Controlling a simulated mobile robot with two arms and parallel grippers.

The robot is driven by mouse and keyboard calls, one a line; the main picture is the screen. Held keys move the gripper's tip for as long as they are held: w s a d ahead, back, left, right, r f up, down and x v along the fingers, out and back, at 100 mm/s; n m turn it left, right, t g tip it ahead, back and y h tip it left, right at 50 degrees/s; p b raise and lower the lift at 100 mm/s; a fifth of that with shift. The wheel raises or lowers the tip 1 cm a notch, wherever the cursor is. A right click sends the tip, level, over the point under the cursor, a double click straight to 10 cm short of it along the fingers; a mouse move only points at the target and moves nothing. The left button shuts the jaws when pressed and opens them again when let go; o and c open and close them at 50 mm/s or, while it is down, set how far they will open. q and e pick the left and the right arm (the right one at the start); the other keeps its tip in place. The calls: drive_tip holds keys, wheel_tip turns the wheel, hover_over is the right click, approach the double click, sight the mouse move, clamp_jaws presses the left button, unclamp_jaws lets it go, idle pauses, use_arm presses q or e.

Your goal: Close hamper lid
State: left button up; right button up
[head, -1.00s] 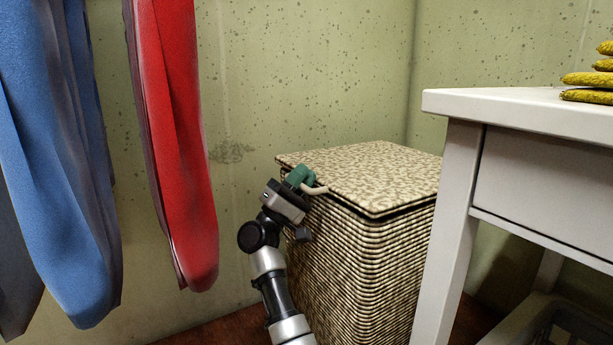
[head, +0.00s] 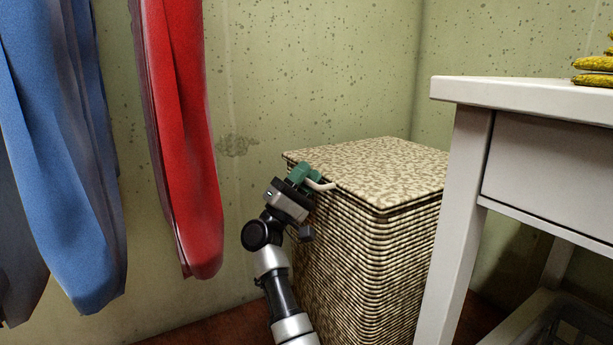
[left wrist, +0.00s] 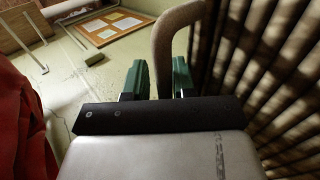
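The hamper (head: 360,270) is a tall woven basket with a brown and cream pattern, standing against the wall. Its lid (head: 385,165) lies flat on the rim, with only a thin dark line under its front edge. A pale curved handle (head: 322,185) sticks out at the lid's front left edge. My left gripper (head: 304,177), with green fingers, is at that edge beside the handle. In the left wrist view the handle (left wrist: 164,55) passes between the two fingers, which stand apart with a gap around it. My right gripper is not in view.
A white table (head: 530,105) with yellow folded items (head: 594,72) stands close at the right. Blue cloth (head: 60,170) and red cloth (head: 185,150) hang at the left. The wall stands behind the hamper.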

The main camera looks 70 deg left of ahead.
use_arm(q)
drive_tip(key=p+v, duration=0.3)
drive_tip(key=v, duration=0.8)
drive_tip(key=shift+w, duration=0.1)
